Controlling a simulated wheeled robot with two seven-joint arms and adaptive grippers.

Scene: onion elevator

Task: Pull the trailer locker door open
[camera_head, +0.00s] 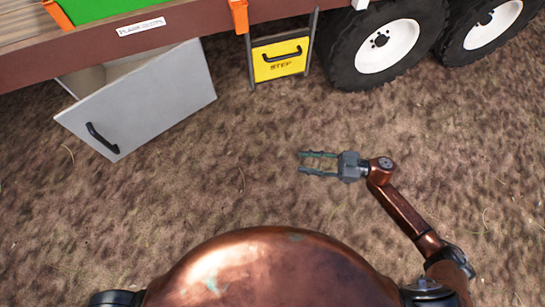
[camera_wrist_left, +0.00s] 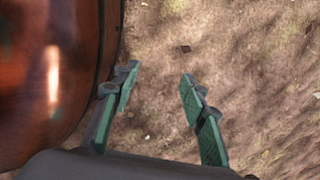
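The grey trailer locker door (camera_head: 150,95) hangs under the trailer bed at the upper left of the head view. It stands tilted out from the locker, with part of the pale locker interior (camera_head: 95,78) showing behind it. A black handle (camera_head: 102,138) is on the door's lower left. My right gripper (camera_head: 302,163) is open and empty above the ground, well to the right of the door and apart from it. My left gripper (camera_wrist_left: 160,75) shows only in the left wrist view; it is open and empty, over bare ground beside my copper body.
The brown trailer bed (camera_head: 190,22) runs along the top. A yellow step (camera_head: 280,68) with a black handle hangs beside the door. Black tyres with white hubs (camera_head: 388,46) stand at the upper right. The ground between is clear.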

